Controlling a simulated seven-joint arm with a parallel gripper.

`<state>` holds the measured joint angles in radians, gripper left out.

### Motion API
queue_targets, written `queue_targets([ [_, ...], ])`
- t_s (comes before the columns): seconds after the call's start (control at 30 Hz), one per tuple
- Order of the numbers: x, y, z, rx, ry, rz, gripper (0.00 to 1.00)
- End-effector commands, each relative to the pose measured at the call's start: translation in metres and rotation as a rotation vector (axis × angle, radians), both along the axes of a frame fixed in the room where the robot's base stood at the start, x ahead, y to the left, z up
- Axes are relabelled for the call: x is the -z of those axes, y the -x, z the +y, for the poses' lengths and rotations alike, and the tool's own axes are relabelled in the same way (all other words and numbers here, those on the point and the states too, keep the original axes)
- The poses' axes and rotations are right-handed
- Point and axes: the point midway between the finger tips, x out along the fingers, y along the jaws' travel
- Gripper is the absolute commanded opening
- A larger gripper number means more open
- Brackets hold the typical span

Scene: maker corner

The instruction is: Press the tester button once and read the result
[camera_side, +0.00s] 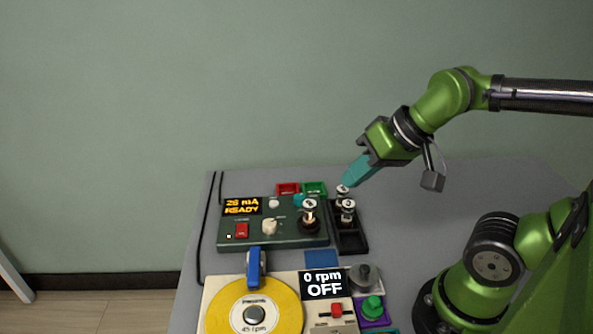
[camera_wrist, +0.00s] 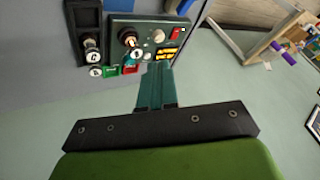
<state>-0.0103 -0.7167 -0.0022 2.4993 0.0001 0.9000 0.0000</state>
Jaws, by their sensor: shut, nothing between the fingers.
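The tester (camera_side: 288,236) is a dark green box. Its display (camera_side: 241,206) shows orange text, READY below a line that looks like 26 mA; it is upside down in the wrist view (camera_wrist: 170,51). The panel has a red switch (camera_side: 242,230), a cream knob (camera_side: 270,226), a small white round part (camera_side: 273,203) and a teal round part (camera_side: 298,200). I cannot tell which is the button. A tube (camera_side: 309,210) stands upright in its socket. My gripper (camera_side: 347,181) has its teal fingers shut and empty, above and right of the tester, apart from it.
A black tray (camera_side: 352,243) right of the tester holds upright tubes (camera_side: 347,208). A red bin (camera_side: 288,188) and a green bin (camera_side: 314,188) stand behind. In front is a turntable with a yellow disc (camera_side: 230,310) and an OFF display (camera_side: 322,285). The grey table (camera_side: 440,190) is clear at back right.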

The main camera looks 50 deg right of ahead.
Motion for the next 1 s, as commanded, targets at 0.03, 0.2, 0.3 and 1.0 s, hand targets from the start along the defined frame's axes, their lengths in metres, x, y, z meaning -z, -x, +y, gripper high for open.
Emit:
queue_targets([
  [0.03, 0.007, -0.003, 0.001, -0.004, -0.002, 0.032, 0.00],
  [0.2, 0.029, -0.028, -0.003, -0.038, 0.034, 0.113, 0.00],
  [0.3, 0.044, -0.054, -0.010, -0.094, 0.102, 0.120, 0.00],
  [1.0, 0.100, -0.240, -0.047, -0.729, 0.854, -0.228, 0.00],
])
